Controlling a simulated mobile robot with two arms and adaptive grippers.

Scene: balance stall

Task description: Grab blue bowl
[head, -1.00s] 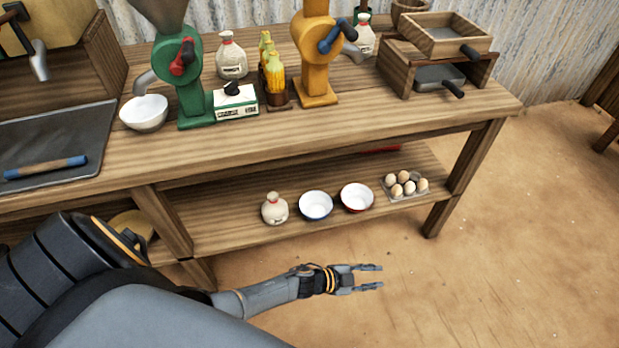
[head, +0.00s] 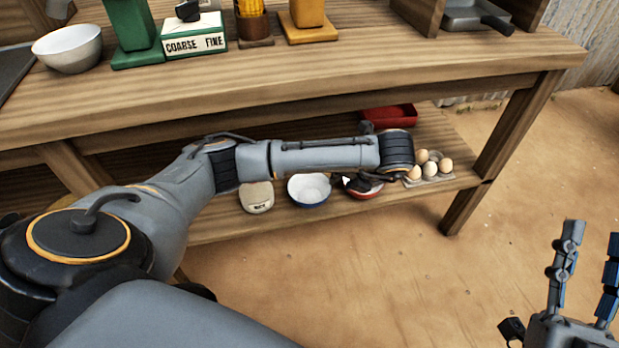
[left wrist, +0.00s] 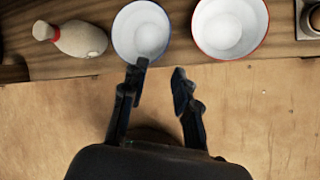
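The blue bowl (head: 310,189), white inside with a blue rim, sits upright on the lower shelf between a cloth bag and a red bowl. It also shows at the top of the left wrist view (left wrist: 141,32). My left gripper (head: 362,184) hangs under my forearm, in front of the red bowl in the head view. In the left wrist view my left gripper (left wrist: 160,76) is open and empty, its left fingertip overlapping the blue bowl's near edge; contact cannot be told. My right gripper (head: 592,240) is open and empty at the lower right.
The red bowl (left wrist: 230,24) stands close right of the blue bowl, the bag (left wrist: 80,39) to its left. Eggs (head: 430,165) and a red tray (head: 388,117) are farther right on the shelf. The tabletop (head: 300,75) overhangs the shelf. The floor in front is clear.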

